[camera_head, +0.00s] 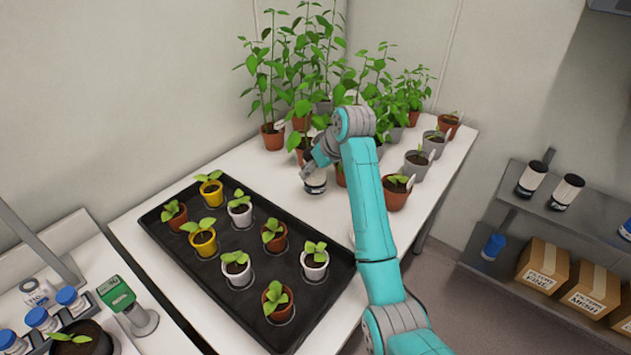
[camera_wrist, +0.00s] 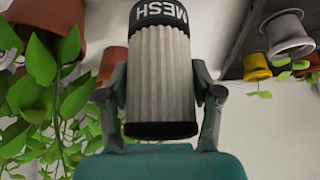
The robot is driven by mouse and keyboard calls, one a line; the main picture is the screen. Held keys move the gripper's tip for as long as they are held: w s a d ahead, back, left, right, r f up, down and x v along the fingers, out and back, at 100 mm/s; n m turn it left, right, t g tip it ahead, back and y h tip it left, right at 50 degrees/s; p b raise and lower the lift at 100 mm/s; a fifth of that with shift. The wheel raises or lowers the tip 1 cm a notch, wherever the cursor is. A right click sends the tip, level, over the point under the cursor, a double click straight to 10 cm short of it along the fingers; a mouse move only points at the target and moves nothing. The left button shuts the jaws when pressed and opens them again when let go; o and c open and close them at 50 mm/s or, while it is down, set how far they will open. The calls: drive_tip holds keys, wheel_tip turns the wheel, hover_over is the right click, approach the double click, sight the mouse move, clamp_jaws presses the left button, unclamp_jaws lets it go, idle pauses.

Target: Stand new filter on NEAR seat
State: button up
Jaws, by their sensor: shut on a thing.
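My gripper (camera_head: 318,168) is at the far part of the white table, beyond the black tray and in front of the tall plants. It is shut on a filter (camera_head: 315,184), a white cylinder with a dark band. In the wrist view the filter (camera_wrist: 162,75) has a pale pleated body, a black end and a black band lettered MESH. The fingers of my gripper (camera_wrist: 160,100) press its two sides there. I cannot tell whether the filter touches the table. I cannot make out a seat marked NEAR in either view.
The black tray (camera_head: 160,232) holds several seedlings in small pots. Potted plants (camera_head: 273,138) crowd the table's far end. At right, a shelf (camera_head: 588,218) bears two black-and-white cylinders above boxes (camera_head: 542,266). At left are blue-capped bottles (camera_head: 70,298) and a green device (camera_head: 117,294).

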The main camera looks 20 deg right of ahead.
sight(315, 181)
drive_tip(key=shift+f, duration=2.4)
drive_tip(key=shift+f, duration=0.1)
drive_tip(key=o, duration=1.3)
drive_tip(key=shift+c, duration=0.2)
